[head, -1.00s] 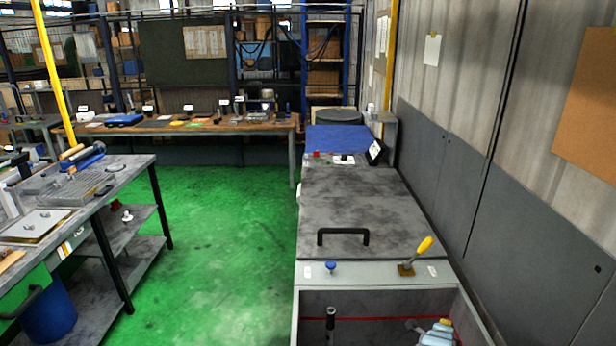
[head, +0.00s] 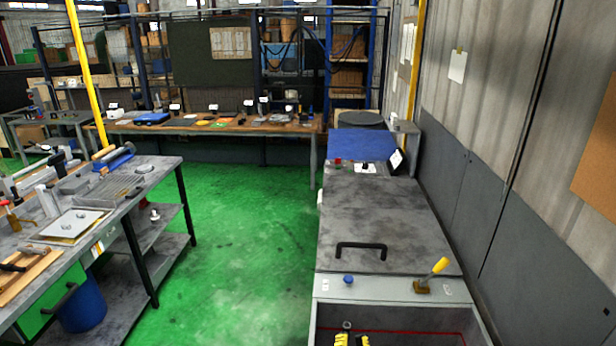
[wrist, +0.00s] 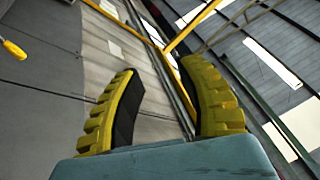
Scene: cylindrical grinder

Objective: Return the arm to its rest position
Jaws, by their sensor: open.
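My gripper (wrist: 163,95) shows in the wrist view with its two yellow, black-lined fingers spread apart and nothing between them. In the head view only the yellow tips of my gripper (head: 351,338) show at the bottom edge, over the open front bay of the grinder (head: 400,318). The wrist view looks up past the fingers at the wall and roof beams. The rest of my arm is hidden below the head view.
The grinder's grey cover with a black handle (head: 361,246) lies behind the bay. A yellow-handled lever (head: 432,274) and a blue knob (head: 347,280) stand on its front ledge. A workbench (head: 150,172) stands left, with clear green floor (head: 240,230) between. A panelled wall (head: 520,220) closes the right side.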

